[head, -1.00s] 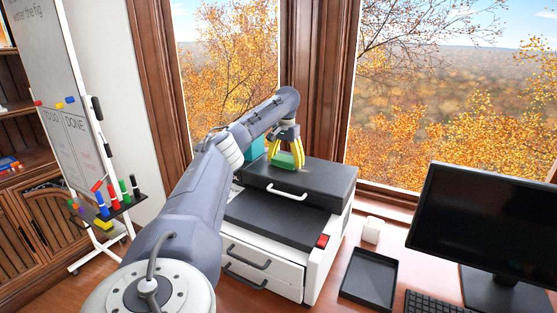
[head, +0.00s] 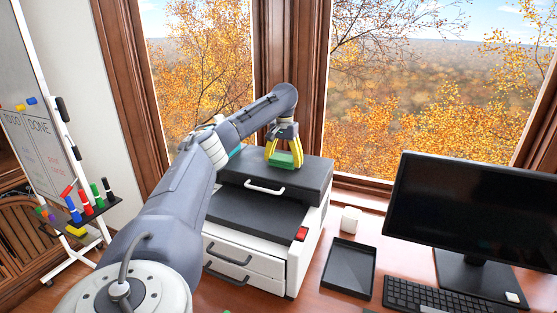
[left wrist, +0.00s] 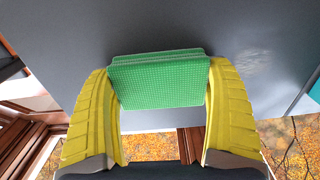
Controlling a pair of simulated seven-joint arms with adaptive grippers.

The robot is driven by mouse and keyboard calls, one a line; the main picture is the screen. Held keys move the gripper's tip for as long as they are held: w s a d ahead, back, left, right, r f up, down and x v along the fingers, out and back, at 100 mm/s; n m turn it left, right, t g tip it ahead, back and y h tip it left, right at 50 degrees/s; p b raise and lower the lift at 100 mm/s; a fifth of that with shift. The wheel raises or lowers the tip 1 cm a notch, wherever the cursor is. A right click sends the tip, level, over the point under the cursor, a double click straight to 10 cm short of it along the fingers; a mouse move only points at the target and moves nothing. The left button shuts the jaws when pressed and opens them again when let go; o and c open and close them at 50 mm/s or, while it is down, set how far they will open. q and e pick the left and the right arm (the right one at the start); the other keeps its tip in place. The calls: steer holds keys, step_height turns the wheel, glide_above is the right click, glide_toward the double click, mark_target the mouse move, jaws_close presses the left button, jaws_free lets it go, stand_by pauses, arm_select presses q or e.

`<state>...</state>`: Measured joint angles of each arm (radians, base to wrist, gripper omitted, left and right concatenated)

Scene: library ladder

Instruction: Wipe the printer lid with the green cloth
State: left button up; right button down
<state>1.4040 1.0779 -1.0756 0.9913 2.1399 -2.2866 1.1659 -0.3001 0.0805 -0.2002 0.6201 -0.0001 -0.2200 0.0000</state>
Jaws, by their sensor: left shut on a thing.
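My left gripper (head: 284,150) reaches over the back of the printer and is shut on the green cloth (head: 285,160). The cloth is a folded, textured pad between the yellow fingers, and it also shows in the left wrist view (left wrist: 160,82). It is at the dark printer lid (head: 312,178), right of the handle; I cannot tell for sure whether it touches. A pale smudge (left wrist: 254,66) shows on the lid in the left wrist view, beside the right-hand finger. My right gripper is not in view.
A teal object (head: 236,151) stands behind my arm at the lid's left. Right of the printer are a white block (head: 350,219), a black tray (head: 349,268), a monitor (head: 465,215) and a keyboard (head: 430,297). A whiteboard with markers stands left.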

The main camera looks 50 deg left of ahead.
mark_target(273, 156)
arm_select(q)
steer(key=shift+w+d, duration=0.35)
steer(key=shift+d, duration=0.3)
steer(key=shift+s+a, duration=0.1)
steer(key=shift+a, duration=0.2)
steer(key=shift+s+a, duration=0.45)
steer(key=shift+a, duration=0.3)
steer(key=shift+s+a, duration=0.4)
steer(key=shift+a, duration=0.35)
steer(key=shift+s+a, duration=0.45)
steer(key=shift+a, duration=0.3)
steer(key=shift+s+a, duration=0.75)
steer(key=shift+a, duration=0.6)
steer(key=shift+s+a, duration=0.7)
steer(key=shift+a, duration=0.6)
steer(key=shift+s+a, duration=0.75)
steer(key=shift+a, duration=0.6)
step_height(273, 156, up, 2)
steer(key=shift+w+d+r, duration=0.1)
steer(key=shift+w+r, duration=0.05)
steer(key=shift+r, duration=2.95)
